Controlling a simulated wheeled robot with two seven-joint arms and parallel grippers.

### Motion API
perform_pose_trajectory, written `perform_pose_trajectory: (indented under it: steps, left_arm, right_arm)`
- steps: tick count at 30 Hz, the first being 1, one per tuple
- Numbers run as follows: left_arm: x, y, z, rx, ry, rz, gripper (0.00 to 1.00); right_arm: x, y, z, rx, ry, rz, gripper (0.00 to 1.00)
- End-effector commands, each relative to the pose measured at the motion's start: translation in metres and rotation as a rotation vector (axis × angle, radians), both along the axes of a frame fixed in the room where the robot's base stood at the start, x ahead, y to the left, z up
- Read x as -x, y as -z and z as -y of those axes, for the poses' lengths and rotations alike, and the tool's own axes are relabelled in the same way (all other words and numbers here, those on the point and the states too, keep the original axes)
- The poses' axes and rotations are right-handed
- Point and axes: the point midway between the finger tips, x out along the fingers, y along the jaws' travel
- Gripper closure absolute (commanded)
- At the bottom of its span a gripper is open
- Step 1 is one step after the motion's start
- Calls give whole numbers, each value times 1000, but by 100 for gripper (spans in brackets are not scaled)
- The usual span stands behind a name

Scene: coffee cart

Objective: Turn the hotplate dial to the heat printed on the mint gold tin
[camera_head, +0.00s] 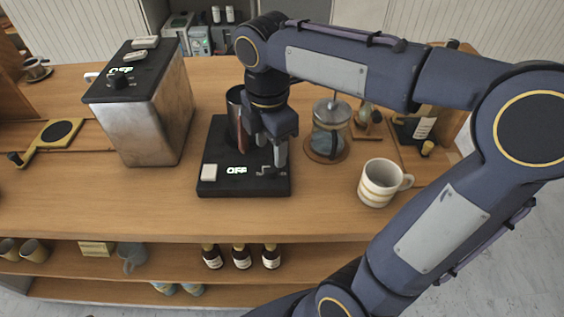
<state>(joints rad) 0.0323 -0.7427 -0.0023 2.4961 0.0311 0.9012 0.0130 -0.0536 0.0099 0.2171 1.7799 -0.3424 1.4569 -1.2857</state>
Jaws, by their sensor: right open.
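The black hotplate (215,150) stands on the wooden counter, with a lit display reading OFF (237,170) on its front. Its dial (268,171) is at the front right, partly hidden by my gripper. My right gripper (265,158) is open, fingers pointing down just above and behind the dial; I cannot tell whether they touch it. A dark cylindrical vessel (233,103) stands on the hotplate behind the gripper. I cannot make out the mint gold tin or any printed heat. My left gripper is not in view.
A metal box machine (146,115) with its own OFF display stands left. A glass press (329,130) and a striped mug (380,184) stand right. Several bottles (242,257) and cups sit on the lower shelf. The counter front left of the hotplate is clear.

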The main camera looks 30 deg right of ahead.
Motion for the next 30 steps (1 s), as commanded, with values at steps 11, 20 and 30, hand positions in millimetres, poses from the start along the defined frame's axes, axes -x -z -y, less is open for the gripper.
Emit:
perform_pose_trajectory:
  steps: [11,20,30]
  left_arm:
    - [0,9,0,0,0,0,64]
    - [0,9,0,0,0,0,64]
    - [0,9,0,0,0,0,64]
  right_arm:
    - [0,50,0,-1,3,-2,50]
    - [0,53,0,-2,4,0,50]
    - [0,52,0,-1,4,0,93]
